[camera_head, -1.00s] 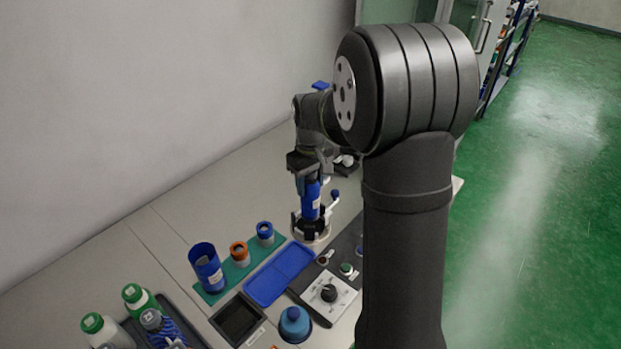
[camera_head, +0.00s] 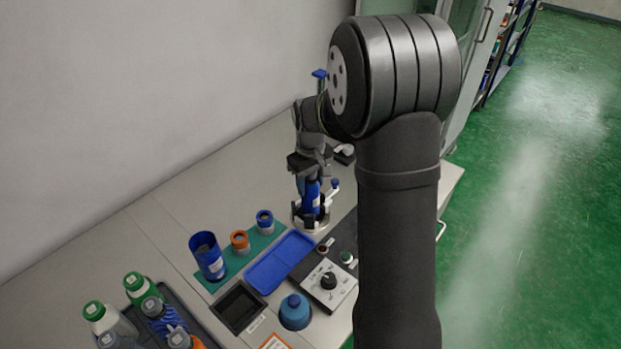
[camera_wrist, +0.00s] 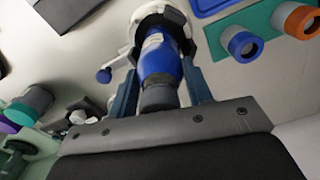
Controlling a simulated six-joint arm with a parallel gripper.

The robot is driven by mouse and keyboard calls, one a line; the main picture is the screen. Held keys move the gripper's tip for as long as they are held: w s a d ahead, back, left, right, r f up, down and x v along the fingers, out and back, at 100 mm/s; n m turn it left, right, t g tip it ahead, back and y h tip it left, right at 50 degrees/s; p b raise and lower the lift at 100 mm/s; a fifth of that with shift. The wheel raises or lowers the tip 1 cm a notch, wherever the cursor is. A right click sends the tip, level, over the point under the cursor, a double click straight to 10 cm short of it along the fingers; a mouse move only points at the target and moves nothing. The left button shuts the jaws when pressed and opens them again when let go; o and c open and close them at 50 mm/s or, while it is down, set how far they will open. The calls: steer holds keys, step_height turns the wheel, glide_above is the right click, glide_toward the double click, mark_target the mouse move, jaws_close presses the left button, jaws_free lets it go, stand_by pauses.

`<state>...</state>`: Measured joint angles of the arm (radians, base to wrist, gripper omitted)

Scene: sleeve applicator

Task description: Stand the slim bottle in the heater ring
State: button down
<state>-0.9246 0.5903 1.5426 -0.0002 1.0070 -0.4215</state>
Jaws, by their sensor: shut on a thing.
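The slim bottle (camera_head: 311,196) is blue with a pale label and stands about upright. Its lower end is at the heater ring (camera_head: 298,222), a pale round base with dark parts and a blue-knobbed lever. My gripper (camera_head: 308,178) is shut on the bottle from above. In the wrist view the bottle (camera_wrist: 160,60) lies between my fingers (camera_wrist: 160,85), its grey neck end nearest me. The heater ring (camera_wrist: 172,14) surrounds its far end there. Whether the bottle's bottom rests on the base is hidden.
A blue tray (camera_head: 262,275) lies left of a dark panel with a knob box (camera_head: 329,282). A teal mat (camera_head: 264,240) holds a blue cup (camera_head: 208,256) and blue and orange rings. A blue flask (camera_head: 295,311) and a bottle tray (camera_head: 190,318) stand nearer.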

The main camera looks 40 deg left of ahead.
steer(key=shift+f, duration=0.35)
steer(key=shift+c, duration=0.8)
jaws_free()
steer(key=shift+r, duration=0.15)
steer(key=shift+r, duration=4.4)
steer(key=shift+f, duration=0.1)
steer(key=shift+f, duration=3.7)
